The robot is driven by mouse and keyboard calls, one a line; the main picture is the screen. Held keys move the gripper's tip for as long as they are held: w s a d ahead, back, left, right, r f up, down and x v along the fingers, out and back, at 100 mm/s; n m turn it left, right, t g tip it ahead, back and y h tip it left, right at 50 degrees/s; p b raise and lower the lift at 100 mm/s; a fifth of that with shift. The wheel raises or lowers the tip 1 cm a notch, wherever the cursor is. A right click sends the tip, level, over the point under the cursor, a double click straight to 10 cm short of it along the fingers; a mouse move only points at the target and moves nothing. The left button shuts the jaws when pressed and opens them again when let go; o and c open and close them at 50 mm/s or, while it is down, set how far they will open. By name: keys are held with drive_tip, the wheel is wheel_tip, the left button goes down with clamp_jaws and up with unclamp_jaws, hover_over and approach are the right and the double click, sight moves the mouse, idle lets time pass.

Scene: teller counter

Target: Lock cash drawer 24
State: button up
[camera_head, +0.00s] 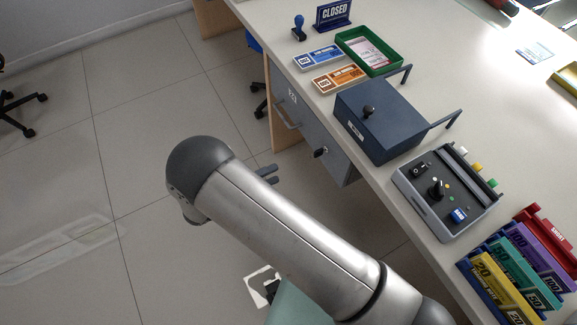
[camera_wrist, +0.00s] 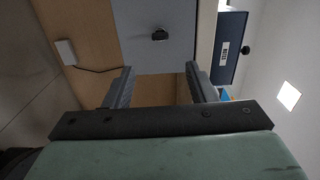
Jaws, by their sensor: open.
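A grey drawer front (camera_head: 305,135) sits under the counter's edge, with a bar handle (camera_head: 285,114) and a small number label (camera_head: 292,96) too small to read surely. A black lock knob (camera_head: 320,152) sticks out near its right end. In the wrist view, a grey front (camera_wrist: 150,55) with a dark knob (camera_wrist: 160,35) lies ahead, between and beyond my fingertips. My gripper (camera_head: 267,174) is open and empty, in front of the drawer and apart from it. Its two fingers also show in the wrist view (camera_wrist: 161,82). Most of the gripper's body is hidden behind my arm in the head view.
A dark blue box (camera_head: 378,125) with a knob and label stands on the counter (camera_head: 400,70) above the drawer. A control box (camera_head: 447,190), bill strap racks (camera_head: 510,275) and a green tray (camera_head: 368,50) are along it.

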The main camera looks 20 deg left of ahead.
drive_tip(key=shift+v, duration=1.55)
